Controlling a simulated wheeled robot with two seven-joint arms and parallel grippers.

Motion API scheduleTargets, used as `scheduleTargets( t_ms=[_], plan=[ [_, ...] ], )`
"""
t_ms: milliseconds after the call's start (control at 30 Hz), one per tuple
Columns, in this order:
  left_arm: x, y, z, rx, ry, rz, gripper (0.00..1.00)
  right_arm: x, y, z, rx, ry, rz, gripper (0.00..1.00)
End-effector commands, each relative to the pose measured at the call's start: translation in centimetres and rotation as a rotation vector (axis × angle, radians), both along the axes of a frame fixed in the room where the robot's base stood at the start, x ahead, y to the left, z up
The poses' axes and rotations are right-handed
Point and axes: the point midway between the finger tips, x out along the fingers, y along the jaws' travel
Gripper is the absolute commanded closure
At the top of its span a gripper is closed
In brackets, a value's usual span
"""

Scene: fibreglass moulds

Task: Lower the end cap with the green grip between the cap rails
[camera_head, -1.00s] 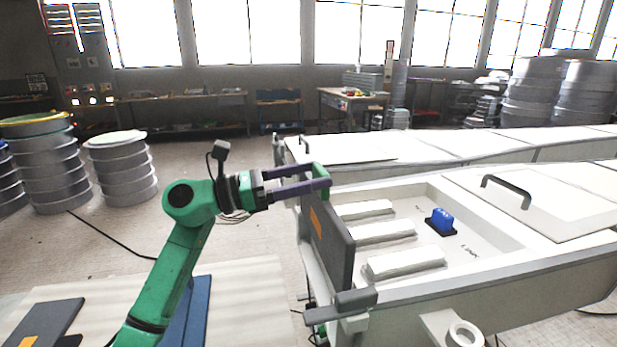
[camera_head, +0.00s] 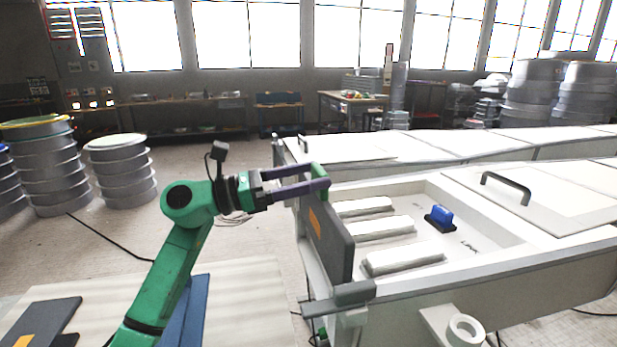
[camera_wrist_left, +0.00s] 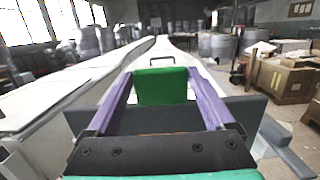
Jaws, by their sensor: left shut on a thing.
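My left gripper (camera_head: 322,184) is shut on the green grip (camera_head: 319,180) of the dark grey end cap (camera_head: 328,240). The cap is an upright plate with an orange mark, at the near left end of the white mould (camera_head: 470,285). In the left wrist view the green grip (camera_wrist_left: 162,86) sits between the two purple fingers, and the cap (camera_wrist_left: 247,110) spreads out to both sides below it. A grey cap rail (camera_head: 355,293) shows at the plate's near lower edge. Whether the cap is fully between the rails is hidden. My right gripper is not in view.
The mould's open bay holds several white blocks (camera_head: 402,257) and a blue-handled piece (camera_head: 440,217). A lid with a black handle (camera_head: 505,188) covers the mould further right. Another dark panel with an orange mark (camera_head: 40,322) lies at lower left. Drum stacks (camera_head: 120,170) stand at left.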

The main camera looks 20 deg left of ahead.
Motion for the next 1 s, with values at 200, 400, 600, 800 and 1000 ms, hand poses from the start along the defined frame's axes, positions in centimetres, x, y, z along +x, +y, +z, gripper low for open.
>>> scheduleTargets(
  t_ms=[200, 400, 600, 800, 1000],
  plan=[
    [0.0, -0.3, -1.4, -0.005, 0.014, -0.012, 0.9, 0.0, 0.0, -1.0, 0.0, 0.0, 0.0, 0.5],
    [-0.1, -0.4, -2.0, -0.006, 0.019, -0.016, 0.89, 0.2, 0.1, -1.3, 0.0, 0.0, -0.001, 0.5],
    [-0.1, -0.5, -2.2, -0.005, 0.018, -0.018, 0.0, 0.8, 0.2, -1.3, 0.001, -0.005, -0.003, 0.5],
    [0.0, -0.3, -2.0, -0.002, 0.015, -0.012, 0.0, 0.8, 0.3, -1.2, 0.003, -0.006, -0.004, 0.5],
    [-0.3, 0.4, -2.1, -0.001, 0.013, -0.007, 0.0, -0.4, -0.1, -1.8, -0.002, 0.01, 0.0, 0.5]
  ],
)
